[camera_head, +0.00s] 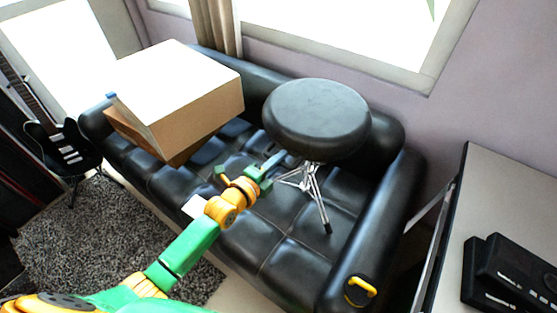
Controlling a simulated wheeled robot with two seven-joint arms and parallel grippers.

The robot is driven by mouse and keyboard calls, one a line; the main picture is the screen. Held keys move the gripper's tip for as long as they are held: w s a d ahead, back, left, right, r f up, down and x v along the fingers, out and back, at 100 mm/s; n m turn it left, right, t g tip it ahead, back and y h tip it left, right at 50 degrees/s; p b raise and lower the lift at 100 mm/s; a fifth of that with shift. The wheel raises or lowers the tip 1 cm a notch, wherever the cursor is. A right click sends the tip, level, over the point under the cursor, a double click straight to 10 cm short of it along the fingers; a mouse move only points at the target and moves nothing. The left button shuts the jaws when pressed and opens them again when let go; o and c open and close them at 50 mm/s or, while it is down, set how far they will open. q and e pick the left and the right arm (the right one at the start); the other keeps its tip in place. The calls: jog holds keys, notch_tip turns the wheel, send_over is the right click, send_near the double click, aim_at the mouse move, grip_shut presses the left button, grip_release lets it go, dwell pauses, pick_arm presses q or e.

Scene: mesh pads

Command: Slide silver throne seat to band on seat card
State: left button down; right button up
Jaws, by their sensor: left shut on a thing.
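The throne is a drum stool with a thick round black seat (317,118) and silver tripod legs (318,200), upright on the black leather couch. My left gripper (268,170) reaches in from the lower left. It is shut on the throne at the near left, just below the seat's edge; the exact contact is hard to see. A small white card (193,206) shows on the couch's front edge beside my left wrist, partly hidden by my arm. No band can be made out on it.
A large white-topped cardboard box (180,85) sits on the couch left of the throne. Black devices (510,275) lie on the table at right. A guitar (60,145) stands far left.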

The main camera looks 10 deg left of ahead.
pick_arm(q)
notch_tip(320, 180, down, 3)
jog(key=shift+r+b, duration=0.1)
jog(key=shift+b, duration=0.75)
jog(key=c, duration=0.8)
grip_release()
jog(key=p+v, duration=0.1)
jog(key=v, duration=0.6)
